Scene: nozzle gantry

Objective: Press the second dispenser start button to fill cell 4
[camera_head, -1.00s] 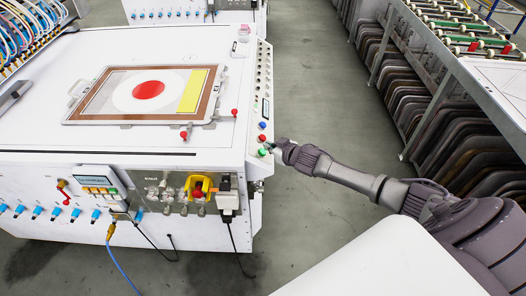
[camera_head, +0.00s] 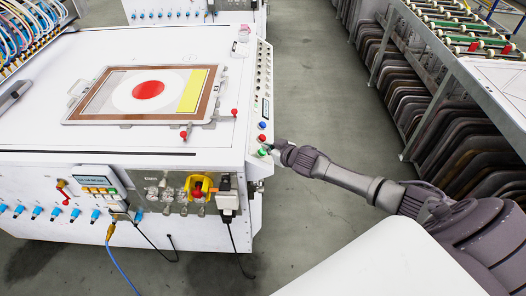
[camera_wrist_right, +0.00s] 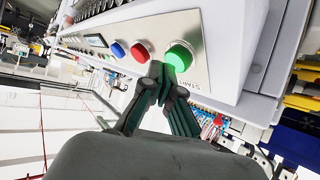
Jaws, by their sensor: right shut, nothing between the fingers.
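The control panel (camera_wrist_right: 205,75) on the right side of the white machine carries a blue button (camera_wrist_right: 118,51), a red button (camera_wrist_right: 141,51) and a bright green button (camera_wrist_right: 179,56) in a row. In the head view the green button (camera_head: 262,152) is at the near end of the strip, partly hard to see by my gripper. My right gripper (camera_wrist_right: 165,72) is shut and empty. Its fingertips are at the lower edge of the green button; I cannot tell whether they touch it. It also shows in the head view (camera_head: 272,147). My left gripper is not in view.
A framed tray (camera_head: 70,118) with a red disc and a yellow strip lies on the white machine top (camera_head: 45,90). A connector panel (camera_head: 170,190) with a yellow-and-red switch is on the front. A rack (camera_head: 430,95) stands at the right, with clear floor between.

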